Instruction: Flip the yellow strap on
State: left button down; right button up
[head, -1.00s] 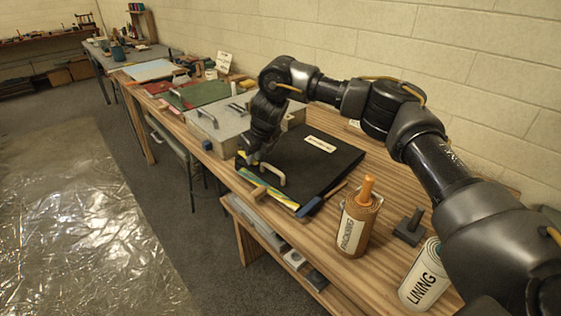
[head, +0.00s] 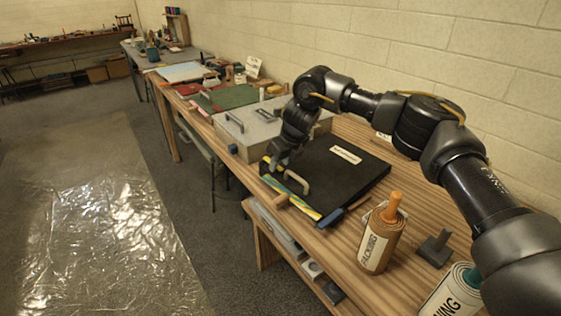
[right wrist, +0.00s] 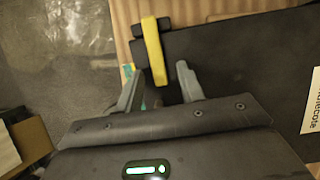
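The yellow strap (right wrist: 153,45) shows in the right wrist view as a short band on a black block at the edge of the black case (right wrist: 230,60). Its near end lies between the fingertips of my right gripper (right wrist: 160,86), with a gap on both sides. My right gripper is open. In the head view my right gripper (head: 274,164) is down at the near left corner of the black case (head: 340,185), where only a bit of yellow shows beside it. The case has a pale handle (head: 297,182) and a white label. My left gripper is not in view.
A wall runs behind the bench. Plastic sheeting covers the floor at left.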

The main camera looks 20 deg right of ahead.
jog(key=v, duration=1)
jog(key=shift+r+b, duration=0.35)
